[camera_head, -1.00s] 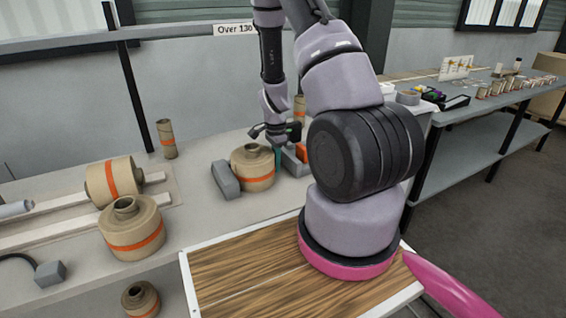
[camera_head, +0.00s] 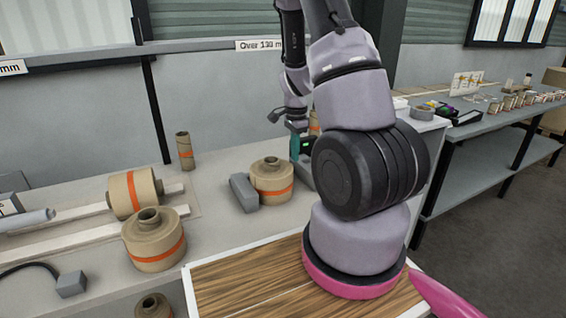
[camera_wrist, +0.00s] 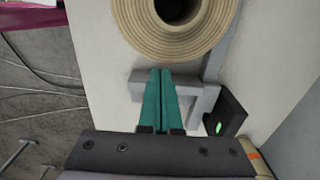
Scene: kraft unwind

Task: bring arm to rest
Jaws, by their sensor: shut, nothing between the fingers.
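My gripper (camera_wrist: 160,75) shows in the wrist view with its two teal fingers together and nothing between them. In the head view my gripper (camera_head: 302,158) hangs over the bench, beside and behind a kraft roll (camera_head: 272,181) with an orange band. My arm's dark joint partly hides it there. In the wrist view a kraft roll (camera_wrist: 190,45) with a dark core hole lies just beyond the fingertips. A grey bracket-like piece (camera_wrist: 205,100) lies behind the fingers; I cannot tell whether they touch it.
A grey block (camera_head: 243,192) stands against the roll on the bench (camera_head: 215,235). A wooden-topped surface (camera_head: 235,285) is in front. A side table (camera_head: 500,115) holds small items.

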